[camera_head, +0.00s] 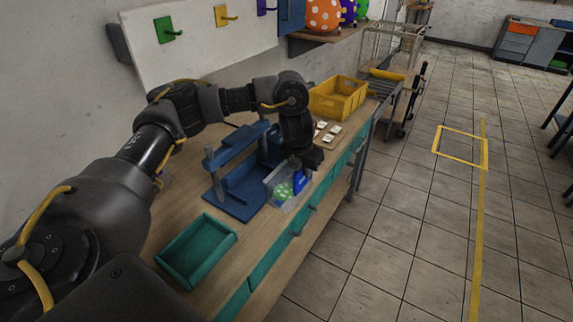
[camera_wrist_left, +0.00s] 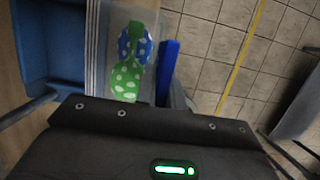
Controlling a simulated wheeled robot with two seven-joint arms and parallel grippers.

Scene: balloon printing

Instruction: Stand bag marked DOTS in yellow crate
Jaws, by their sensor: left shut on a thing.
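A clear bag (camera_head: 283,188) with green dotted balloons inside is under my left gripper (camera_head: 298,163), near the table's front edge. A blue part (camera_head: 301,181) shows at its right side. In the left wrist view the bag (camera_wrist_left: 125,80) holds blue and green balloons with white dots, with a blue strip (camera_wrist_left: 167,70) beside it. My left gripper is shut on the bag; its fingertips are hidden. I cannot read any marking on the bag. The yellow crate (camera_head: 333,105) stands farther back on the table. My right gripper is not in view.
A blue stand (camera_head: 236,196) is just left of the bag. An open green tray (camera_head: 197,252) is at the near end. A board with several white pieces (camera_head: 328,132) lies between the bag and the crate. A trolley (camera_head: 395,95) stands beyond.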

